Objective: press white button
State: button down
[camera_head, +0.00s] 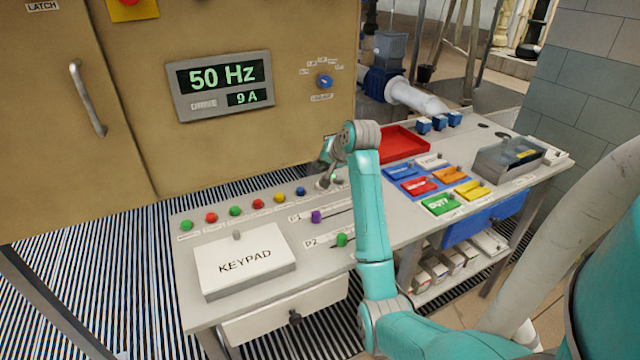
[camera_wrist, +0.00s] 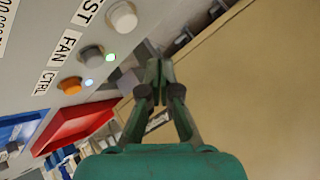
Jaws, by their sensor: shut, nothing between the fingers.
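In the wrist view a round white button (camera_wrist: 123,17) sits on the grey panel at the top, beside a label ending in "ST". A grey button (camera_wrist: 91,55) by the "FAN" label and an orange button (camera_wrist: 70,86) by the "CTRL" label sit below it. My gripper (camera_wrist: 160,66) is shut and empty, to the lower right of the white button in the picture, apart from it. In the head view my gripper (camera_head: 325,168) is over the back of the console, partly hidden by my arm. I cannot make out the white button there.
The console (camera_head: 205,318) carries a row of coloured buttons, a KEYPAD box (camera_head: 244,262) and two sliders. A red tray (camera_head: 402,143) lies right of my arm. A tan cabinet (camera_head: 230,130) with a "50 Hz" display (camera_head: 222,84) stands close behind the console.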

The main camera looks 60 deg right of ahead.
jog(key=shift+f, duration=1.8)
jog(key=shift+f, duration=0.35)
jog(key=shift+f, duration=0.5)
dwell(0.9)
dwell(0.4)
jog(key=shift+r, duration=0.9)
jog(key=shift+r, duration=2.55)
